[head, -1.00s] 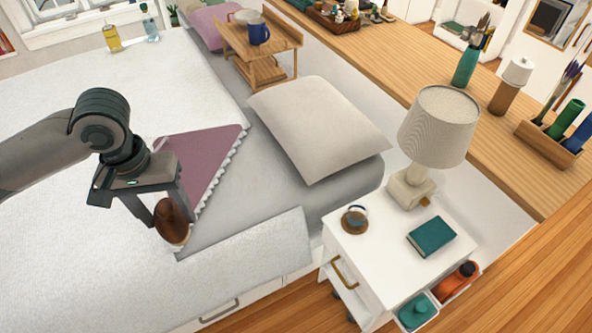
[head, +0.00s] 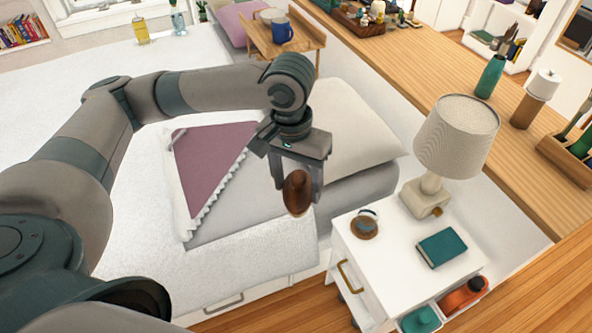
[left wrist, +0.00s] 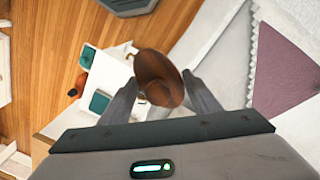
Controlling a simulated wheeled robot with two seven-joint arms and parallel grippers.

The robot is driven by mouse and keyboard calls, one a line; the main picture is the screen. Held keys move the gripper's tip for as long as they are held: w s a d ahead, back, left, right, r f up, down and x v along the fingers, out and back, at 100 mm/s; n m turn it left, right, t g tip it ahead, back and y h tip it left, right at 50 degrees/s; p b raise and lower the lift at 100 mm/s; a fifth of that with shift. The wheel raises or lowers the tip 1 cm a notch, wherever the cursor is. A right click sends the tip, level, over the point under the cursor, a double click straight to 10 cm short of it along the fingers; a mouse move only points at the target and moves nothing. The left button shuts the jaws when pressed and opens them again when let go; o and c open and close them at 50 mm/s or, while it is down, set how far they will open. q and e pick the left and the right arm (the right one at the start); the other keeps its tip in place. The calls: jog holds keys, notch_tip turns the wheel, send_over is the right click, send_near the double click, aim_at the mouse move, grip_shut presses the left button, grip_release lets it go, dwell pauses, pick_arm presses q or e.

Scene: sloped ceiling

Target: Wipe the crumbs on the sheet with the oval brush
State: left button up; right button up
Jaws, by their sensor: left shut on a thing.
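My left gripper (head: 297,192) is shut on the oval brush (head: 297,194), which has a brown wooden back. The brush hangs below the fingers, in front of the pillow and over the bed's near right edge. In the left wrist view the brush (left wrist: 160,80) sits between the two fingertips (left wrist: 158,95). The grey sheet (head: 230,228) shows on the bed beneath and left of the gripper. I cannot make out any crumbs on it; part of the sheet is hidden by my arm. My right gripper is not in view.
A purple lace-edged cloth (head: 212,160) lies on the bed. A pale pillow (head: 350,130) is behind the gripper. To the right, a white nightstand (head: 390,262) holds a lamp (head: 457,140), a teal book (head: 442,247) and a round coaster (head: 364,226). A wooden bed tray (head: 285,50) stands farther back.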

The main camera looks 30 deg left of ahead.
pick_arm(q)
jog(key=shift+d, duration=0.1)
jog(key=shift+w, duration=0.15)
jog(key=shift+w+d+r, duration=0.1)
jog(key=shift+w+d, duration=0.05)
jog(key=shift+w, duration=0.1)
jog(key=w+a+f+n+p, duration=0.1)
jog(key=w+f+n+p, duration=0.3)
jog(key=w, duration=0.4)
jog(key=w+a+f+n+p, duration=0.15)
jog(key=w+n+p, duration=0.3)
jog(key=w, duration=0.45)
jog(key=s+a+f+n+p, duration=0.1)
jog(key=a+f+n+p, duration=0.4)
jog(key=a+f, duration=0.7)
notch_tip(320, 180, down, 3)
jog(key=shift+s+a+f+t+y+p, duration=0.1)
jog(key=shift+s+a+t+y+p, duration=0.25)
jog(key=shift+p, duration=0.8)
jog(key=shift+f, duration=0.1)
